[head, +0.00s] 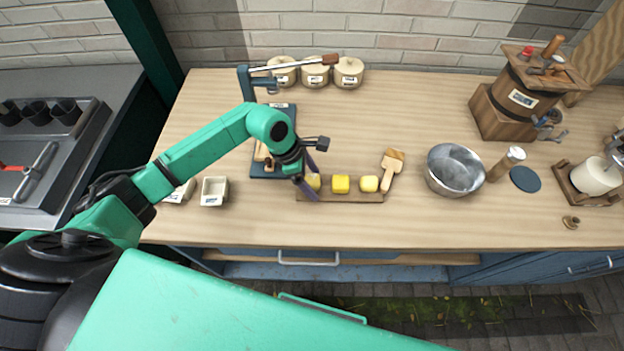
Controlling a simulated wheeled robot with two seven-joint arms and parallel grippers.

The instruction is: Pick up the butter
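Three yellow butter pieces lie in a row on a wooden board (345,197) near the table's front edge: a left one (315,182), a middle one (340,184) and a right one (369,184). My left gripper (319,187) is at the left piece, its two purple fingers apart, one on the far side and one on the near side. They partly cover that piece, and contact with it cannot be made out. The middle and right pieces are unobstructed. My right gripper is not in view.
A wooden paddle (391,168) lies at the board's right end, beside a metal bowl (454,170). Small white dishes (215,191) stand to the left. Lidded jars (316,74) and a wooden churn (522,98) stand at the back. The table's centre back is clear.

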